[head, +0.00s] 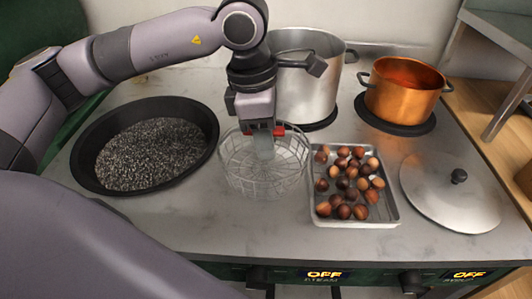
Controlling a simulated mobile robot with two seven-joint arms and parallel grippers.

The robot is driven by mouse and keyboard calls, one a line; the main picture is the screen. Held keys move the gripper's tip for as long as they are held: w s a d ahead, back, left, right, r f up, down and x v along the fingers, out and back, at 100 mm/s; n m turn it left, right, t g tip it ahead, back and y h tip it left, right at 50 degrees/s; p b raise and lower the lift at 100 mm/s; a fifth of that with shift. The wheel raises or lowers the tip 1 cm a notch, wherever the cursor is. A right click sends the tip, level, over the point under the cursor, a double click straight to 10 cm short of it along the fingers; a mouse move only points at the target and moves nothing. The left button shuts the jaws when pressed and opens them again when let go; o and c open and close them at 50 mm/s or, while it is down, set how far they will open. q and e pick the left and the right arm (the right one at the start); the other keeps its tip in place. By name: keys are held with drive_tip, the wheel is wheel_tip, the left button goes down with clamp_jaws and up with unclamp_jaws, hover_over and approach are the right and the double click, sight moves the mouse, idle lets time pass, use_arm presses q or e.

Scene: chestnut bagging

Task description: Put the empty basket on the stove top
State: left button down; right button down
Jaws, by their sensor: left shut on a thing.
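The empty wire basket (236,165) is round and made of thin metal wire. It is in the middle of the head view, between the black pan and the tray of chestnuts. My left gripper (264,148) comes down from above and is shut on the basket at its upper part. The gripper hides some of the rim. The basket looks upright and is at or close above the pale marbled stove top (225,225); I cannot tell if it touches. No chestnuts show inside it. My right gripper is not in view.
A black pan of dark grit (205,118) stands left. A metal tray (352,219) of chestnuts lies close right of the basket. A steel pot (310,90) stands behind, a copper pot (400,95) at back right, and a lid (445,205) at right. Bare surface lies in front.

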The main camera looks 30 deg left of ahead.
sight(268, 168)
use_arm(q)
wheel_tip(268, 168, down, 4)
drive_tip(key=shift+f, duration=0.1)
drive_tip(key=shift+f+b, duration=0.2)
drive_tip(key=shift+b, duration=0.15)
drive_tip(key=c, duration=0.9)
unclamp_jaws()
drive_tip(key=shift+r, duration=0.15)
drive_tip(key=shift+r, duration=0.1)
drive_tip(key=shift+r+p, duration=0.2)
drive_tip(key=shift+p, duration=0.3)
drive_tip(key=r, duration=0.4)
drive_tip(key=a+r, duration=0.1)
drive_tip(key=r, duration=0.6)
drive_tip(key=shift+s+a+r+b, duration=0.3)
drive_tip(key=shift+s+r, duration=0.05)
drive_tip(key=shift+s, duration=0.05)
